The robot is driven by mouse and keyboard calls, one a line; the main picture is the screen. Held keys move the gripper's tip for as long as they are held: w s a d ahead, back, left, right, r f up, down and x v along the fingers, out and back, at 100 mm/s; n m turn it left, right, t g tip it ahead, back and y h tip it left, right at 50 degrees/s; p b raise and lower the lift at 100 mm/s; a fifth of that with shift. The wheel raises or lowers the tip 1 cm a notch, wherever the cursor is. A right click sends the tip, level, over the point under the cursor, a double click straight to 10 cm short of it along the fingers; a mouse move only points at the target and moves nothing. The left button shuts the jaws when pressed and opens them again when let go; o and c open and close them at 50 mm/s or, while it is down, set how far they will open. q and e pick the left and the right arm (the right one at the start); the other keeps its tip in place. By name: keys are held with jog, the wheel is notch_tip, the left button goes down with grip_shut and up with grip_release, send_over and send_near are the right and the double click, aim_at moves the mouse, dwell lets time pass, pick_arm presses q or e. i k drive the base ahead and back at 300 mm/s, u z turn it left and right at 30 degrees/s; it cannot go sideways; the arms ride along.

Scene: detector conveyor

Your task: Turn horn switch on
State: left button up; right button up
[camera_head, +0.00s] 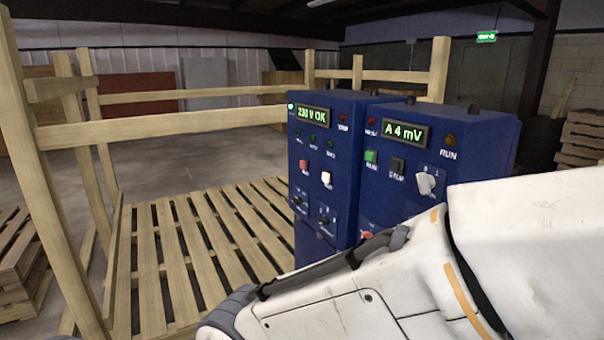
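Two blue control cabinets stand side by side: the left cabinet (345,140) and the right cabinet (480,140). No label reading "horn" is legible. The right cabinet has a pale rotary switch (426,183) with small marks above it. The left cabinet has two small dark switches, one at its left edge (298,202) and one lower right (323,221). My white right arm covers the right cabinet's lower part. Dark parts by the arm, near the panel (398,237), may be my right gripper; its opening is unclear. My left gripper is out of view.
The left display (313,115) reads "230 V OK", the right display (405,132) "A 4 mV". A green button (371,156), a black button (397,164) and a red button (303,166) show. A wooden pallet (190,250) and rails (180,125) lie left; open floor lies beyond.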

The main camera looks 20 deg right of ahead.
aim_at(425, 182)
jog(key=u, duration=1.45)
jog(key=k, duration=0.35)
jog(key=z, duration=1.45)
